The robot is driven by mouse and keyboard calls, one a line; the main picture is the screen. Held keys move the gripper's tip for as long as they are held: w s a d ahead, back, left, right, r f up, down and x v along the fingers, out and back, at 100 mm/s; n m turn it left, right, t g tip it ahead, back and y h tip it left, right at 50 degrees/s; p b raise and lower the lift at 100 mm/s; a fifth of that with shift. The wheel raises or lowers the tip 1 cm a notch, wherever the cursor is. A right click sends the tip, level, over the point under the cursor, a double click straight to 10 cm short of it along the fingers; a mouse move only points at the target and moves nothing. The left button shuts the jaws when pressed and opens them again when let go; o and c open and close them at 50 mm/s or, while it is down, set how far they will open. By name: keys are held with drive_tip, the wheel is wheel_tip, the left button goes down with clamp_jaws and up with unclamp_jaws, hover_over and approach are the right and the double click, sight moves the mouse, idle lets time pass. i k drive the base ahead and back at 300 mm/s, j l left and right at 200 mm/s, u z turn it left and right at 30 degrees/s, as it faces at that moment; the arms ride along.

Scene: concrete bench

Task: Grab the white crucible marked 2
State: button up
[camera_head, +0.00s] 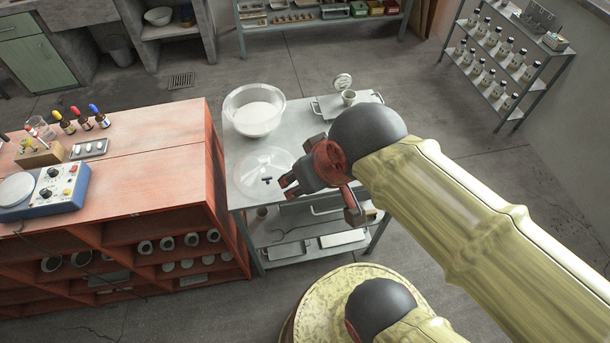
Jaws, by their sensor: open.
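My gripper (286,187) is open and seems empty, above the left side of the grey metal cart. Its fingers point left, beside a clear glass lid or dish (262,163). Several small white cups that could be crucibles (168,243) sit in the lower shelves of the red bench, left of and below my gripper. A small tray (89,149) on the bench top holds a few small white pieces. No number can be read on any of them, so I cannot tell which is marked 2.
The red bench (150,165) holds a blue instrument (47,190), a wooden block and dropper bottles (84,119). The cart (303,128) carries a clear bowl of white stuff (254,110) and a grey cup (348,98). A bottle rack (500,65) stands at the upper right.

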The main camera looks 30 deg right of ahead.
sight(349, 97)
drive_tip(key=i+z, duration=0.2)
drive_tip(key=z, duration=0.25)
drive_tip(key=i+j+z, duration=0.15)
drive_tip(key=z, duration=0.3)
drive_tip(key=i+j+z, duration=0.15)
drive_tip(key=z, duration=0.3)
